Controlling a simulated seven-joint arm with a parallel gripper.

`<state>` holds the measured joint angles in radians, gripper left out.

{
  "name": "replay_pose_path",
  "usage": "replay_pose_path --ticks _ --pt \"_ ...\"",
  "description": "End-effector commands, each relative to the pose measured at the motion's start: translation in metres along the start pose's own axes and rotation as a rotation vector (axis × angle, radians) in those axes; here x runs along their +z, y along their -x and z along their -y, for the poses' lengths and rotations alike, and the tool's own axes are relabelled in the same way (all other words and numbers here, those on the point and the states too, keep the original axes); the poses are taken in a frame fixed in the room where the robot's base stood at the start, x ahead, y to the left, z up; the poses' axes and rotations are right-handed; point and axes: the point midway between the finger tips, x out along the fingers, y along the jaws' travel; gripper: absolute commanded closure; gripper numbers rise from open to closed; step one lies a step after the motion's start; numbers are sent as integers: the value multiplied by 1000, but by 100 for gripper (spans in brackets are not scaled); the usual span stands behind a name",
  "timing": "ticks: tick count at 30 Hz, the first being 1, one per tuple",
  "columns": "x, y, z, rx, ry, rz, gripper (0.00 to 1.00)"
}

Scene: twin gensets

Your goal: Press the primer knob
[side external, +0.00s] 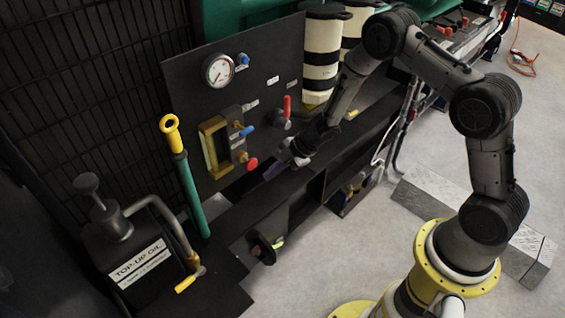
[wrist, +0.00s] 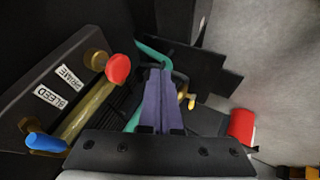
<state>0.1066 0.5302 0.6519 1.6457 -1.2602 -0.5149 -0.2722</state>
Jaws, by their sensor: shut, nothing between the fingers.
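The primer knob is a round red knob (side external: 251,164) low on the dark panel. In the wrist view the red knob (wrist: 118,68) sits on a brass stem beside a "PRIME" label (wrist: 69,77). My gripper (side external: 270,173) is shut and empty, its purple fingers just right of and slightly below the red knob in the side view. In the wrist view my gripper's fingertips (wrist: 157,70) are close together, to the right of the knob with a gap between them in the picture. I cannot tell their depth from the knob.
A blue knob (side external: 246,131) is above the red one, near a brass-framed gauge (side external: 214,146). A red-handled lever (side external: 287,106) is on the panel to the upper right. A green pipe with yellow top (side external: 190,195) stands left. A dark ledge (side external: 225,225) runs below.

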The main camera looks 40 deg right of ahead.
Motion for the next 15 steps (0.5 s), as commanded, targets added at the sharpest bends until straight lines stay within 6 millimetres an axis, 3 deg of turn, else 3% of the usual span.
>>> replay_pose_path --ticks 1,6,15 --pt "-1 -2 -13 9 4 -1 100" --pt "-1 -9 -30 6 2 0 100" --pt "-2 -12 -37 5 1 1 100"
